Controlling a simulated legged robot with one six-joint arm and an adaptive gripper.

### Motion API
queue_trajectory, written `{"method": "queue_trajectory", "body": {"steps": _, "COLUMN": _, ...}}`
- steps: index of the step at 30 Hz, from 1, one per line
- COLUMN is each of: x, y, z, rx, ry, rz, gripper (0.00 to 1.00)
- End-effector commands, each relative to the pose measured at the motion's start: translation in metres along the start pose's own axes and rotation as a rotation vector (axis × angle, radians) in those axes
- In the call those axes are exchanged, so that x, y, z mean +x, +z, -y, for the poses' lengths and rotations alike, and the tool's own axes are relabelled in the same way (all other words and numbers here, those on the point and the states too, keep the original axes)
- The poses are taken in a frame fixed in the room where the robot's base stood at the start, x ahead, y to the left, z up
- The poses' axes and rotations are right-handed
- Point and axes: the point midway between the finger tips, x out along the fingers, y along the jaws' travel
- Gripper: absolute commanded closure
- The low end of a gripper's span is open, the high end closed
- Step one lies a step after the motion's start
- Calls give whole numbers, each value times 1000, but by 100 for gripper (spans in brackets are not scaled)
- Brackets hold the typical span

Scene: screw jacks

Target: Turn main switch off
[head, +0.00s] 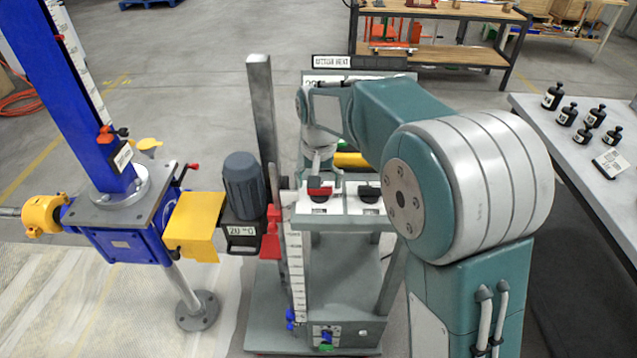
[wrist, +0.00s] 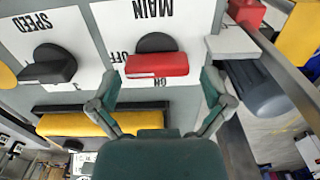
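The main switch has a red handle (wrist: 157,65) on a dark round base, under an upside-down MAIN label in the wrist view. OFF is printed left of it and ON just below it. The handle lies level across that picture; I cannot tell which mark it points to. The red handle (head: 320,191) also shows in the head view, on the white panel just below my gripper (head: 319,170). In the wrist view my gripper (wrist: 159,82) is open, its fingers apart on either side of the handle's near side. No grip on the handle shows.
A black SPEED knob (wrist: 48,66) sits beside the main switch, also in the head view (head: 369,194). A yellow bar (wrist: 85,123) lies close by. A dark motor (head: 242,185) and a blue screw jack (head: 125,235) stand to the left.

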Motion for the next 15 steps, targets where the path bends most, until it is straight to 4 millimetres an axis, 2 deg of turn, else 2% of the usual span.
{"method": "queue_trajectory", "body": {"steps": 8, "x": -4, "y": 1, "z": -1, "rx": 0, "ry": 0, "rz": 1, "gripper": 0}}
{"method": "queue_trajectory", "body": {"steps": 11, "x": -16, "y": 0, "z": 0, "rx": -1, "ry": 0, "rz": 0, "gripper": 0}}
{"method": "queue_trajectory", "body": {"steps": 15, "x": -44, "y": -1, "z": 1, "rx": -1, "ry": 0, "rz": -2, "gripper": 0}}
